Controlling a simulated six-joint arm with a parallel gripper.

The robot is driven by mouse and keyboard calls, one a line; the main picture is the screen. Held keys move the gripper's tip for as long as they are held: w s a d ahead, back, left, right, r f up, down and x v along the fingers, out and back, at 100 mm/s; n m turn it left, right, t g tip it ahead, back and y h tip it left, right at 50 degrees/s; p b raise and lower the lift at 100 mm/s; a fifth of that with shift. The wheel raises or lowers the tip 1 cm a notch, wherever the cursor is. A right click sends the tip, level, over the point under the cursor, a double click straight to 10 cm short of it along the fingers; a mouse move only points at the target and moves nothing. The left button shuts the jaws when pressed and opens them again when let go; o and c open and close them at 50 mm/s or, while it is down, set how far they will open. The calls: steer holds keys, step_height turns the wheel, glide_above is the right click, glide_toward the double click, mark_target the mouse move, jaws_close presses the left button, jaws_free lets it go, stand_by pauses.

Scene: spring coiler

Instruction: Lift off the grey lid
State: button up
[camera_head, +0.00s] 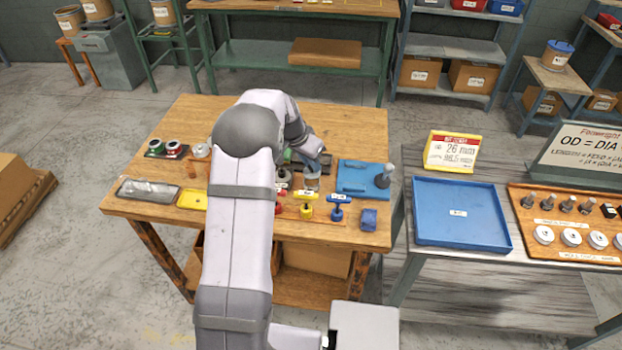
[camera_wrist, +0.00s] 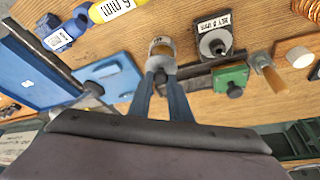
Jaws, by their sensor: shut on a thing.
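My gripper (camera_wrist: 161,76) has two blue fingers, closed on a small round grey piece, which looks like the grey lid (camera_wrist: 162,66). A pale cylindrical container (camera_wrist: 161,46) shows just beyond the fingertips, close against the lid; I cannot tell if the two still touch. In the head view my gripper (camera_head: 311,163) is above a grey-white cylinder (camera_head: 312,182) on the wooden table (camera_head: 150,125). My arm hides part of the table.
A blue plate (camera_head: 362,176) with a grey post lies right of the gripper. Yellow and blue T-handled pieces (camera_head: 339,205) stand in front. A black block (camera_wrist: 217,42) and a green block (camera_wrist: 232,76) are close by. A blue tray (camera_head: 460,212) sits on the right bench.

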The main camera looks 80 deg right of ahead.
steer(key=w+a+n+t+p, duration=0.1)
steer(key=w+n+p, duration=0.3)
steer(key=w, duration=1.3)
steer(key=shift+w+r+n+t+h+p, duration=0.25)
steer(key=shift+n+t, duration=0.35)
steer(key=shift+n, duration=0.4)
steer(key=shift+s+f, duration=0.1)
steer(key=shift+f, duration=0.15)
steer(key=shift+f+b, duration=1.5)
steer(key=shift+f, duration=1.05)
steer(key=shift+b, duration=0.6)
steer(key=shift+f+b, duration=0.5)
